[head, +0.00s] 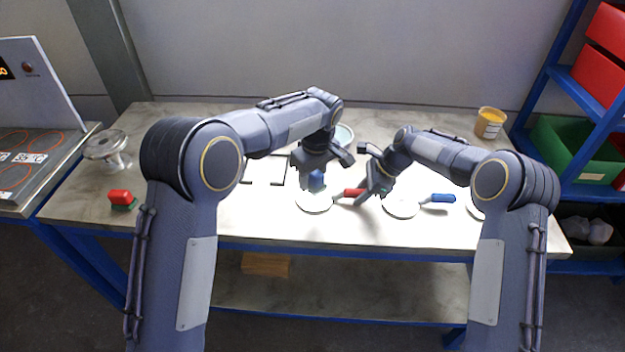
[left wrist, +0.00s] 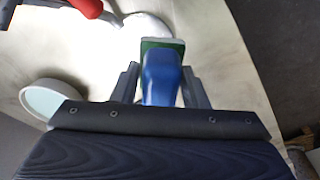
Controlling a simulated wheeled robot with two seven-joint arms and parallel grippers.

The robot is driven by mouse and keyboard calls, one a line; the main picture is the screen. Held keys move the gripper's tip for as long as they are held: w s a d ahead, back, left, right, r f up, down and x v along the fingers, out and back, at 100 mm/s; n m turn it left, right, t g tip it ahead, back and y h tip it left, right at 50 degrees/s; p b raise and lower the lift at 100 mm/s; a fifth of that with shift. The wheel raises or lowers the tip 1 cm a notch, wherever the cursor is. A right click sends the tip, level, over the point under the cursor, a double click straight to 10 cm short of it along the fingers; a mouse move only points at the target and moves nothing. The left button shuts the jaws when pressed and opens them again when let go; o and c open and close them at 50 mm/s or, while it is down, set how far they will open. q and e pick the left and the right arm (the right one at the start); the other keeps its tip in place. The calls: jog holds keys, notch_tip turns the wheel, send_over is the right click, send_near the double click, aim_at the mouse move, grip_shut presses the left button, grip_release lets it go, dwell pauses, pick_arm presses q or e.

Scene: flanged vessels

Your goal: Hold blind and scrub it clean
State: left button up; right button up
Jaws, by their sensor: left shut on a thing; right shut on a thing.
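A white round blind (head: 313,203) with a red handle (head: 353,193) is at the middle of the table, near its front. My right gripper (head: 368,191) is shut on the red handle from the right. My left gripper (head: 317,176) is shut on a blue scrubber (head: 316,181), held above the blind. In the left wrist view the blue scrubber (left wrist: 160,75) sits between the fingers, its green pad (left wrist: 160,43) over the white blind (left wrist: 145,25). I cannot tell whether pad and blind touch. The red handle (left wrist: 88,8) also shows there.
A second white blind (head: 401,207) with a blue handle (head: 438,198) lies to the right. A bowl (head: 344,134) stands behind my left gripper. A red scrubber (head: 120,196) and a flanged vessel (head: 105,148) are at left; a yellow-brown pot (head: 489,123) is back right.

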dwell(0.3)
jog(key=o, duration=0.9)
jog(key=shift+o, duration=0.2)
jog(key=v, duration=1.2)
